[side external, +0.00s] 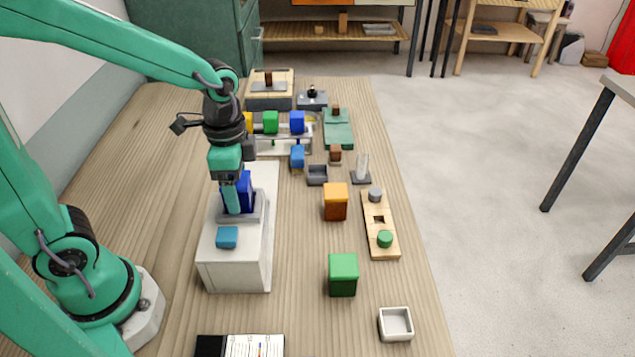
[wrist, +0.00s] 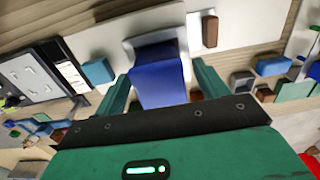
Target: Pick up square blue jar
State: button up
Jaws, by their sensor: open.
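The square blue jar (side external: 245,188) stands upright in a grey square holder (side external: 253,212) on top of a long white box (side external: 235,270). In the wrist view the dark blue jar (wrist: 158,78) lies between my two green fingers, with its lower end in the pale holder. My gripper (side external: 231,208) points down at the jar in the side view, and one finger covers part of it. In the wrist view my gripper (wrist: 160,75) is open, one finger on each side of the jar. I cannot tell whether either finger touches it.
A small light-blue block (side external: 227,237) sits on the white box. Right of it stand an orange jar (side external: 335,203), a green jar (side external: 343,275) and a wooden board (side external: 381,246). A rack with coloured blocks (side external: 285,143) stands behind. A notebook (side external: 255,346) lies in front.

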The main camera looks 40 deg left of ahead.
jog(key=shift+f, duration=0.85)
jog(key=c, duration=1.2)
